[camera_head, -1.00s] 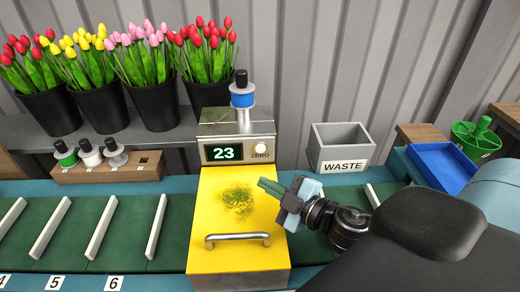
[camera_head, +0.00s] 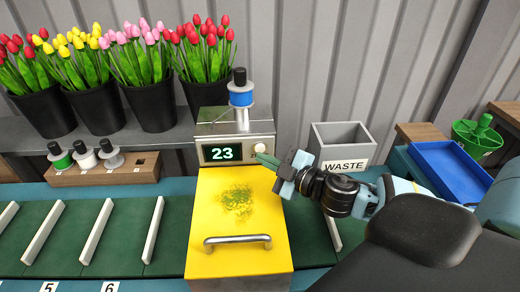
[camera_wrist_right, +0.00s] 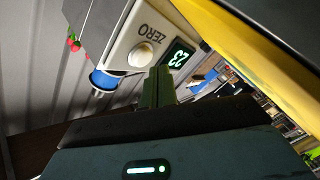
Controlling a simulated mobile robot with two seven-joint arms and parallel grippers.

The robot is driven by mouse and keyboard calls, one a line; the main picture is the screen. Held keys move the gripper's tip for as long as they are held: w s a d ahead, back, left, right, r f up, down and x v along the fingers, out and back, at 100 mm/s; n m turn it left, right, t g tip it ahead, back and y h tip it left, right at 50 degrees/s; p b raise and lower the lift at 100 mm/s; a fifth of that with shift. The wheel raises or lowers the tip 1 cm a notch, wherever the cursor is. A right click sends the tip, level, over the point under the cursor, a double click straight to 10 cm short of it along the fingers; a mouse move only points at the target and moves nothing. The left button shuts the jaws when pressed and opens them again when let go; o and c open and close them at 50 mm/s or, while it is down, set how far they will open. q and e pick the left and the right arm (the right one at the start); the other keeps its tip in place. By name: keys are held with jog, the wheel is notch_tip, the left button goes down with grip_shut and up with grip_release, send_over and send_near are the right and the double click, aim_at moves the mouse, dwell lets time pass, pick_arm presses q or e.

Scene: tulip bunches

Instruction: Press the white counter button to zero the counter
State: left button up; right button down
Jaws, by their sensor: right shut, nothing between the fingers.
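The white counter button (camera_head: 260,148) sits at the right of the counter's front panel, beside a green display (camera_head: 222,152) that reads 23. The button also shows in the right wrist view (camera_wrist_right: 140,54), with the word ZERO beside it. My right gripper (camera_head: 266,160) is shut and empty, its green fingertips just below and right of the button. In the right wrist view the shut fingers (camera_wrist_right: 158,88) point toward the panel near the button; I cannot tell whether they touch it. My left gripper is not in view.
A blue-and-white spool (camera_head: 241,95) sits on top. A grey WASTE bin (camera_head: 342,148) is to the right, and tulip buckets (camera_head: 152,105) stand at the back left.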

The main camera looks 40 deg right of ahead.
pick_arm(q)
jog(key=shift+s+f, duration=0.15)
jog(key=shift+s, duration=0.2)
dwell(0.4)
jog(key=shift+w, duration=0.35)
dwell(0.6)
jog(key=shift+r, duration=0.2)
pick_arm(e)
jog(key=shift+w+d, duration=0.1)
jog(key=shift+w, duration=0.05)
jog(key=shift+w+d, duration=0.1)
jog(key=shift+w, duration=0.1)
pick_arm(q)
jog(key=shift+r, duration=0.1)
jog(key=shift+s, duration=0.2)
